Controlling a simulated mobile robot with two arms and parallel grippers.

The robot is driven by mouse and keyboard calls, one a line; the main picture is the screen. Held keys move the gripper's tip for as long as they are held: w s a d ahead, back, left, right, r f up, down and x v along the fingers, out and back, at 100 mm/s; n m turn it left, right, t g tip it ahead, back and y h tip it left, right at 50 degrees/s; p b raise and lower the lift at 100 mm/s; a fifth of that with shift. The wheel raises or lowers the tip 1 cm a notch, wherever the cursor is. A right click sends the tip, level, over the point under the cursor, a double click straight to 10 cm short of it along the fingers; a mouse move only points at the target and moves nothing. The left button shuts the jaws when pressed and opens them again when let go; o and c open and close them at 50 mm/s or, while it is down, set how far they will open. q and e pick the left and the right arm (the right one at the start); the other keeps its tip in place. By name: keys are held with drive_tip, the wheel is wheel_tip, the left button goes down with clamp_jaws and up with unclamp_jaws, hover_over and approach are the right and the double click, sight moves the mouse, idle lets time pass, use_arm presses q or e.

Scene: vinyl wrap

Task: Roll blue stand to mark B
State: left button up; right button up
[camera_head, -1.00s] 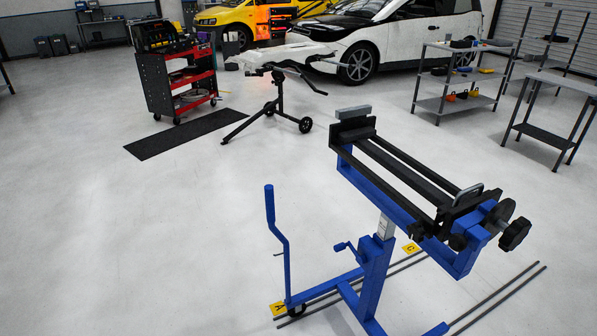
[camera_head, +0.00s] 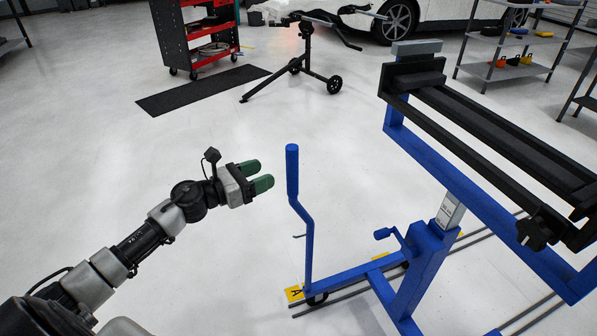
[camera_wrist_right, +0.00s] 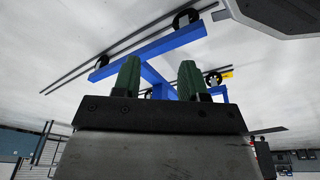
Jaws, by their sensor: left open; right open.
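The blue stand (camera_head: 420,262) fills the right of the head view, with a black clamp bench on top. Its upright blue handle (camera_head: 293,180) rises at its left end. A wheel beside the handle's foot sits right next to the yellow mark A (camera_head: 295,293). Another yellow mark (camera_head: 380,256) is partly hidden behind the stand's base; its letter cannot be read. My left gripper (camera_head: 262,175) is open and empty, just left of the handle and apart from it. My right gripper (camera_wrist_right: 160,75) is open and empty in the wrist view, with the stand's blue base (camera_wrist_right: 180,42) beyond its fingers.
Thin dark rails (camera_head: 345,296) run along the floor beneath the stand. A black tripod stand (camera_head: 305,65), a black mat (camera_head: 203,90), a red tool cart (camera_head: 197,40) and grey shelves (camera_head: 510,72) stand farther back. The floor left of the handle is clear.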

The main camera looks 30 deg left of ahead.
use_arm(q)
drive_tip(key=p+x, duration=0.1)
drive_tip(key=x, duration=1)
drive_tip(key=shift+r, duration=0.2)
use_arm(e)
drive_tip(key=f, duration=0.1)
drive_tip(key=s+f, duration=0.1)
drive_tip(key=f, duration=0.1)
drive_tip(key=shift+s+d, duration=0.1)
drive_tip(key=shift+s, duration=0.05)
use_arm(q)
clamp_jaws()
